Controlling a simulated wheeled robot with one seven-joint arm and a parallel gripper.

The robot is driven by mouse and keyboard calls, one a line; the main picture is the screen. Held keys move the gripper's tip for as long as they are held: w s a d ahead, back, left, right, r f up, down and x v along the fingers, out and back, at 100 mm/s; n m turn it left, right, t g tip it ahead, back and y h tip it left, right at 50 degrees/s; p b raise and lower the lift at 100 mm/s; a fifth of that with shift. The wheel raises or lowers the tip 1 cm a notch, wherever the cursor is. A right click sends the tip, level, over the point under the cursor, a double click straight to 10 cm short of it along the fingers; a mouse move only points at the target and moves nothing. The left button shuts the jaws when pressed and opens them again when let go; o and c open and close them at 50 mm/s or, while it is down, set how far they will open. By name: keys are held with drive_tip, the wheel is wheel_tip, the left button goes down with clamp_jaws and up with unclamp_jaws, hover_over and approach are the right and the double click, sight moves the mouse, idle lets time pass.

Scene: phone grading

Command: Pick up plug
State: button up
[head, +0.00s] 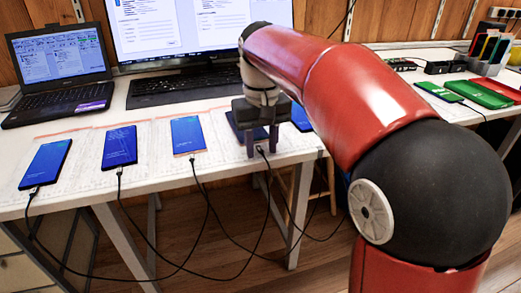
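My gripper (261,149) points down over the front edge of the white desk, above a phone (232,122) that it partly hides. Its two grey fingers stand apart, so it looks open. A small dark plug (260,150) on a black cable shows between the fingertips, low at the desk edge. I cannot tell whether the fingers touch it. Other phones with blue screens lie in a row: one at far left (46,164), one beside it (120,147), one nearer the gripper (187,134), and one right of the gripper, partly hidden by my arm (301,117).
Black cables (150,235) hang from the phones toward the floor. A laptop (58,75), a keyboard (185,86) and a monitor (190,25) stand behind. My red arm covers the middle right.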

idle(0.3)
drive_tip(key=shift+f, duration=0.1)
clamp_jaws()
